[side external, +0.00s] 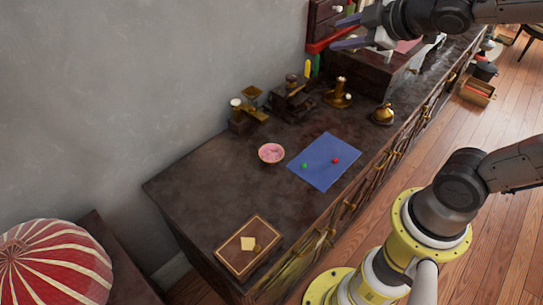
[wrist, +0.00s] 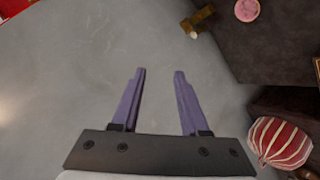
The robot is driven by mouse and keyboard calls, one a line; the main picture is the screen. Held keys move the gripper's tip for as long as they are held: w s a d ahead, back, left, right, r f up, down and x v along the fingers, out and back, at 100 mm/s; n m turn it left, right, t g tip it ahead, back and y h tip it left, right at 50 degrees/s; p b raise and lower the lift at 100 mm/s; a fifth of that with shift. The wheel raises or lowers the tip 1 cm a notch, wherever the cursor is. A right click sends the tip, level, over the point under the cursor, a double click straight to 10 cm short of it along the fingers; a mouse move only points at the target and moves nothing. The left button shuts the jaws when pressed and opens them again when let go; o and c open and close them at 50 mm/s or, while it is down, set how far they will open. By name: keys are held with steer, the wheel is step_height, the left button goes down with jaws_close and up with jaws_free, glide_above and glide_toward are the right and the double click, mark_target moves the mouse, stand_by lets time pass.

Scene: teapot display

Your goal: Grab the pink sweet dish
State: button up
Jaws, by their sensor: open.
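The pink sweet dish (side external: 271,153) is a small round dish on the dark cabinet top, left of a blue sheet. It also shows in the wrist view as a pink disc (wrist: 247,10) at the top right edge. My gripper (side external: 341,33) is high at the top of the side view, well above and to the right of the dish. In the wrist view its two purple fingers (wrist: 159,71) are apart with nothing between them. The grey wall lies behind them in that view.
A brown box (side external: 248,246) lies at the front. A red-striped balloon shape (side external: 55,262) is lower left. The cabinet top around the dish is clear.

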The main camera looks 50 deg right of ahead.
steer(key=w+f+n+y, duration=0.2)
steer(key=w+f+n, duration=0.3)
steer(key=w, duration=0.2)
steer(key=n+g+y, duration=0.2)
steer(key=n, duration=0.2)
glide_above(281, 158)
steer(key=s+d, duration=0.2)
step_height(281, 158, down, 7)
steer(key=s+d+f+g+y, duration=0.1)
steer(key=s+f+g, duration=0.1)
steer(key=f, duration=0.7)
steer(key=s+d+f+g+y, duration=0.1)
steer(key=s+f+g+y, duration=0.15)
steer(key=f, duration=0.75)
steer(key=shift+n+h, duration=0.4)
steer(key=shift+h, duration=0.05)
steer(key=x, duration=0.7)
steer(key=shift+w+d+x, duration=0.1)
steer(key=shift+x, duration=0.85)
steer(key=shift+w+d+x, duration=0.1)
steer(key=shift+d+x, duration=0.05)
steer(key=shift+x, duration=0.8)
steer(key=shift+w+d+x, duration=0.1)
steer(key=shift+w+x, duration=0.05)
steer(key=shift+x, duration=0.8)
jaws_close()
